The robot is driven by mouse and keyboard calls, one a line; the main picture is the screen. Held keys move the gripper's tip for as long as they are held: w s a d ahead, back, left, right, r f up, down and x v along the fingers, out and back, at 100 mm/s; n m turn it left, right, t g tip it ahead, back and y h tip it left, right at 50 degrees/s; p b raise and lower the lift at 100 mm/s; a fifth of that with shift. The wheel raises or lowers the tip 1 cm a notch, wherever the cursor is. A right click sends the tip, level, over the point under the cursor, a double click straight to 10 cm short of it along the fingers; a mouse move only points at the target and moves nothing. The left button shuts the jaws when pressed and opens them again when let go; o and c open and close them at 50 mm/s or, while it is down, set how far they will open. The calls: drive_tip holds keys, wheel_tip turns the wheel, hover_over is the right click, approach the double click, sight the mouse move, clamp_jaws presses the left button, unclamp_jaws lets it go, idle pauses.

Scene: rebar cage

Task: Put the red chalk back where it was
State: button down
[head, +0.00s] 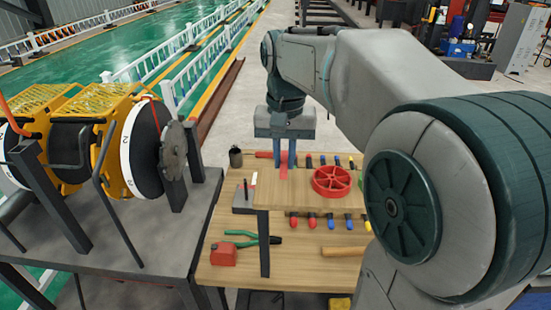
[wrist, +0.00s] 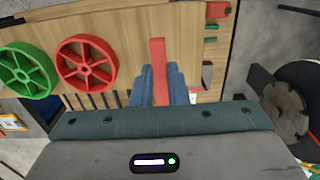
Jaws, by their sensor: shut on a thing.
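The red chalk (head: 284,170) is a flat red stick between the fingers of my gripper (head: 283,160), over the back left part of the wooden bench. In the wrist view the red chalk (wrist: 158,60) points away from my blue fingers (wrist: 158,88), which are shut on it. Wood board lies behind it in that view. I cannot tell whether the chalk touches the wood or hangs just above it.
A red handwheel (head: 332,181) lies right of my gripper; a green wheel (wrist: 27,70) is beside it. Several screwdrivers (head: 328,220), green-handled pliers (head: 245,238) and a red box (head: 223,254) lie nearer. A dark canister (head: 236,157) stands left. Yellow reels (head: 85,140) stand farther left.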

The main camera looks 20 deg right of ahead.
sight(284, 162)
drive_tip(key=shift+f, duration=2.1)
drive_tip(key=shift+w, duration=0.1)
drive_tip(key=shift+f, duration=0.2)
drive_tip(key=c, duration=1.4)
unclamp_jaws()
drive_tip(key=shift+a, duration=0.1)
drive_tip(key=shift+c, duration=0.2)
drive_tip(key=shift+r, duration=0.15)
wheel_tip(284, 162, up, 12)
drive_tip(key=shift+r, duration=0.1)
drive_tip(key=s+f+n+t, duration=0.3)
drive_tip(key=s+f, duration=1.1)
drive_tip(key=f, duration=0.3)
drive_tip(key=shift+s+n+t, duration=0.2)
drive_tip(key=shift+n+t, duration=0.1)
